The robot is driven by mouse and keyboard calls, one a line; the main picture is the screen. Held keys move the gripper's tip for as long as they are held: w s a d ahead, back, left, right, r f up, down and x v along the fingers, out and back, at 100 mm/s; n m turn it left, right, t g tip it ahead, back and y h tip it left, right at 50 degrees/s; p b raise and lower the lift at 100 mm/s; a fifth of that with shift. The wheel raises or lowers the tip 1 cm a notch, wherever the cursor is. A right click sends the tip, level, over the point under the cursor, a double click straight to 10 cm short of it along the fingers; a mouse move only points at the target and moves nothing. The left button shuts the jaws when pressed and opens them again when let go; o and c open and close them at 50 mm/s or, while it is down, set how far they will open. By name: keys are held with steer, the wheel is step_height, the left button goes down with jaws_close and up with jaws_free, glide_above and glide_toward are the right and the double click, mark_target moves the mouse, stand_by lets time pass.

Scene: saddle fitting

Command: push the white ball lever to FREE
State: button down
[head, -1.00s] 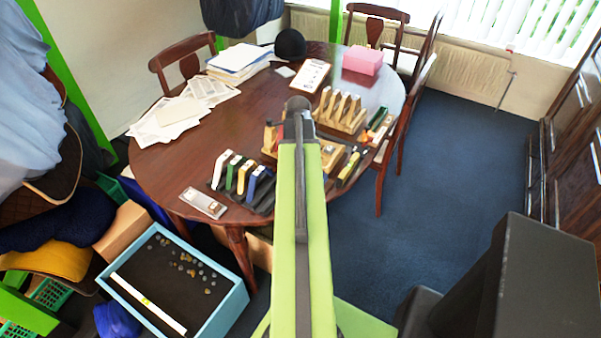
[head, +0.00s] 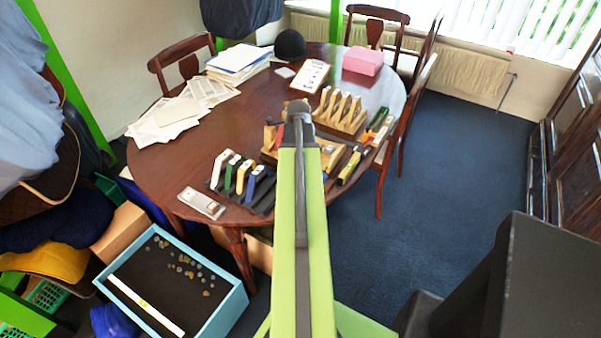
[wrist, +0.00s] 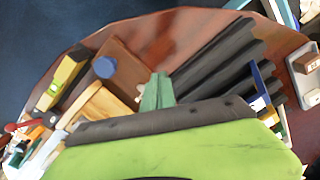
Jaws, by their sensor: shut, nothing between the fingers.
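I cannot make out a white ball lever or a FREE mark in either view. A wooden fixture (head: 269,137) stands on the table beside my arm, partly hidden by it. In the wrist view a wooden block (wrist: 128,75) with a round blue knob (wrist: 104,67) lies left of my gripper. My gripper (wrist: 158,88) shows there as green fingers, shut and empty, between that block and a black ribbed rack (wrist: 215,62). In the head view my own arm hides the gripper.
The brown oval table (head: 160,170) holds a grey plate with small parts (head: 202,203), a slotted wooden rack (head: 352,124), papers (head: 168,120) and a pink box (head: 362,60). A blue-rimmed tray (head: 225,307) is below the table.

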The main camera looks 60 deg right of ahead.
steer(key=shift+f+b, duration=0.3)
steer(key=shift+f, duration=0.05)
steer(key=shift+d, duration=2.05)
steer(key=shift+a, duration=0.65)
step_height(320, 180, up, 7)
steer(key=p, duration=0.7)
steer(key=shift+r, duration=0.1)
steer(key=shift+w, duration=0.1)
